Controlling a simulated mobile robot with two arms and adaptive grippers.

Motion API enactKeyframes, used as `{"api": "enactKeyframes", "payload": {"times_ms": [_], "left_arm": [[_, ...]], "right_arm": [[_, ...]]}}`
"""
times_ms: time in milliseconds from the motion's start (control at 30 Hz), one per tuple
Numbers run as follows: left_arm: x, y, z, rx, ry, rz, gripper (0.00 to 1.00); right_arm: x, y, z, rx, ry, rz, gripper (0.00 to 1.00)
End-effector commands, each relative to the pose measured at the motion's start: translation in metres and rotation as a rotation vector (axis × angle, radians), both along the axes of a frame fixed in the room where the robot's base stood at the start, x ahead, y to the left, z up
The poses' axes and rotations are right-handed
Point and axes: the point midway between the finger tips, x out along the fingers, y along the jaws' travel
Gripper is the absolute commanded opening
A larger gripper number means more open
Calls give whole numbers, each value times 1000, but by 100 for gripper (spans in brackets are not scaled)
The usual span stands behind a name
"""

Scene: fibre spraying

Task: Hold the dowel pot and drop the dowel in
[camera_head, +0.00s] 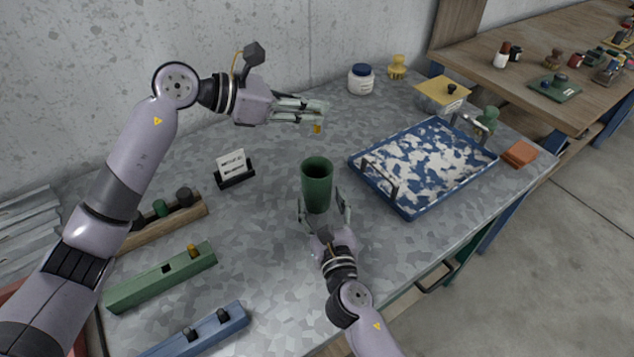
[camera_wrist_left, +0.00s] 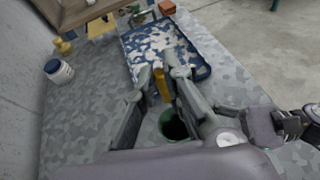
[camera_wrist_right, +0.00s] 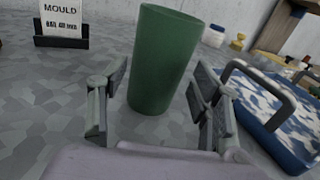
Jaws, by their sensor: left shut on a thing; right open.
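The dowel pot (camera_head: 317,190) is a tall dark green cup standing upright on the grey table. It also shows in the left wrist view (camera_wrist_left: 172,124) and the right wrist view (camera_wrist_right: 160,62). My right gripper (camera_head: 325,214) is open, with its fingers on either side of the pot's lower part and gaps showing in the right wrist view. My left gripper (camera_head: 318,112) is shut on the dowel (camera_head: 317,128), a small yellow-brown peg, also seen in the left wrist view (camera_wrist_left: 161,86). It holds the dowel above the table, behind the pot in the head view.
A blue tray (camera_head: 405,212) with white patches lies to the right of the pot. A small sign (camera_head: 234,168) stands to the left. Green (camera_head: 160,281) and blue (camera_head: 200,333) peg blocks lie front left. A white jar (camera_head: 361,79) stands at the back.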

Motion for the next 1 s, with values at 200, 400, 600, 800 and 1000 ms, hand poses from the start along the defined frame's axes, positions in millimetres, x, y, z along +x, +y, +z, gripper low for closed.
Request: {"api": "enactKeyframes", "payload": {"times_ms": [200, 400, 600, 800, 1000], "left_arm": [[0, 0, 0, 0, 0, 0, 0], [0, 0, 0, -1, 0, 0, 0], [0, 0, 0, 0, 0, 0, 0], [0, 0, 0, 0, 0, 0, 0], [0, 0, 0, 0, 0, 0, 0]], "right_arm": [[44, 8, 1, 3, 0, -2, 58], [74, 14, 1, 4, -1, -2, 58], [87, 17, 0, 5, 1, -1, 58], [89, 17, 0, 5, 1, -1, 58], [88, 17, 0, 5, 1, -1, 52]]}}
